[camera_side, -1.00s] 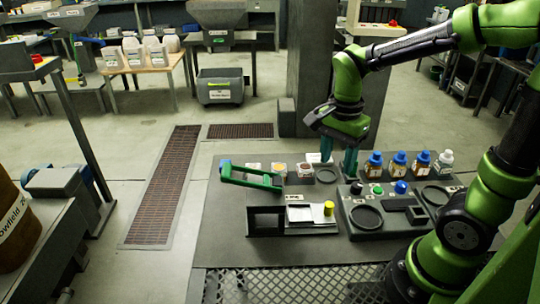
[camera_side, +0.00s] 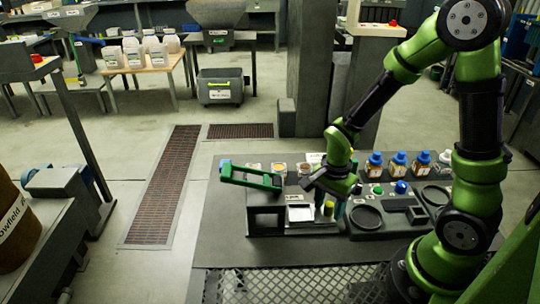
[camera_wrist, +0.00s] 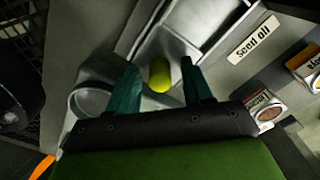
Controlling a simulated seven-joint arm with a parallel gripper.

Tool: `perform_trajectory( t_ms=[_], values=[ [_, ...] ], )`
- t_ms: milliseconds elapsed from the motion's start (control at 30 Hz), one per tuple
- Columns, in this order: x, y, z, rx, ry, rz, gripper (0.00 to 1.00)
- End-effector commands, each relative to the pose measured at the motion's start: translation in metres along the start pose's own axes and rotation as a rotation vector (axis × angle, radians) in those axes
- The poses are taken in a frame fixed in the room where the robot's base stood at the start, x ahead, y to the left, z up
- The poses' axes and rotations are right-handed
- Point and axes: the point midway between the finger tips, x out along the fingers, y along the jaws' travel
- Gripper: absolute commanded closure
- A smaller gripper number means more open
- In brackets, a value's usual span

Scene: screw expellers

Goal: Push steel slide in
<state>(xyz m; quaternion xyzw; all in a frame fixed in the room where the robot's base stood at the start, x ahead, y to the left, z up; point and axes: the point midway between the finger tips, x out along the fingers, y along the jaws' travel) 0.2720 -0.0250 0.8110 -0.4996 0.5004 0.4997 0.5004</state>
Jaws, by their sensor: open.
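The steel slide (camera_side: 300,214) is a pale flat plate lying in a dark grey block (camera_side: 266,223) on the bench, with a yellow knob (camera_side: 328,208) at its right end. In the wrist view the knob (camera_wrist: 160,75) shows between the two teal fingers, and the bright slide (camera_wrist: 202,22) runs up and away from it. My gripper (camera_wrist: 159,68) is open, with a finger on each side of the knob and visible gaps between. In the side view my gripper (camera_side: 337,208) points down at the knob and partly hides the area right of it.
A green frame-shaped handle (camera_side: 250,178) reaches over the block's back left. A control panel (camera_side: 366,217) with round recesses and buttons lies to the right. Several bottles (camera_side: 398,164) stand behind it. A label reading "seed oil" (camera_wrist: 254,37) is beside the slide in the wrist view.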

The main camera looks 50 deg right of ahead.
Motion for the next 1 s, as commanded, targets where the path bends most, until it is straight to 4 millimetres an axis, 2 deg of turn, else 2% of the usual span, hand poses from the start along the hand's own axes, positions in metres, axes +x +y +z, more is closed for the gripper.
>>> perform_trajectory(
  t_ms=[133, 467, 733, 1000],
  values=[
    [0.0, 0.0, 0.0, 0.0, 0.0, 0.0, 0.5],
    [-0.001, 0.0, 0.0, -0.001, 0.0, 0.0, 1.0],
    [-0.001, -0.002, 0.001, -0.002, 0.0, -0.001, 1.0],
    [-0.001, -0.03, 0.029, -0.006, 0.0, -0.003, 1.0]
  ],
)
